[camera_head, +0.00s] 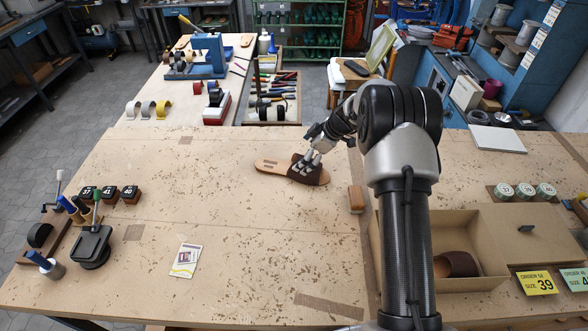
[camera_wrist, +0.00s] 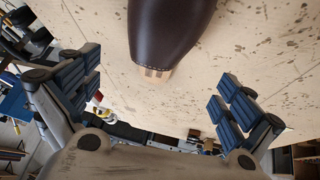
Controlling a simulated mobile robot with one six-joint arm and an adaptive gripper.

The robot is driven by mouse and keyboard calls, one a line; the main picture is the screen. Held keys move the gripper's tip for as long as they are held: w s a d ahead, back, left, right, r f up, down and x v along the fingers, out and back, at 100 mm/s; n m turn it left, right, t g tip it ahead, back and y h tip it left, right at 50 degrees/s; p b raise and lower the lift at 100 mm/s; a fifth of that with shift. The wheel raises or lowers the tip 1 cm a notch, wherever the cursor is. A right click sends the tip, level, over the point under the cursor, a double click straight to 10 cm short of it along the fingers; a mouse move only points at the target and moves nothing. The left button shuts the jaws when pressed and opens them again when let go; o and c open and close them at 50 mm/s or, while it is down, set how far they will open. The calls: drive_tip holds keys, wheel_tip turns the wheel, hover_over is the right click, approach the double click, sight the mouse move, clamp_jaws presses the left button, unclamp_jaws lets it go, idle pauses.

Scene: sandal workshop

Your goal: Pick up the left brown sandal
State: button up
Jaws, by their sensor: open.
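A brown sandal (camera_head: 272,165) lies on the workbench, its tan insole to the left and its dark brown strap to the right. My gripper (camera_head: 307,167) is over its strap end, partly hiding it. In the wrist view the dark brown strap (camera_wrist: 170,28) fills the upper middle, with a small tan end showing below it. My open gripper (camera_wrist: 158,98) has its two blue-padded fingers apart on either side, with nothing held between them. I cannot tell whether a finger touches the sandal. Another brown sandal (camera_head: 457,264) sits in an open cardboard box (camera_head: 493,234) at the right.
A wooden-backed brush-like block (camera_head: 356,199) lies right of the sandal. A tool tray (camera_head: 272,121) stands behind. The middle front bench is clear.

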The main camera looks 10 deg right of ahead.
sight(298, 160)
drive_tip(key=x, duration=0.8)
drive_tip(key=shift+w+d, duration=0.1)
drive_tip(key=shift+c, duration=0.5)
drive_tip(key=c, duration=1.3)
drive_tip(key=shift+r, duration=0.1)
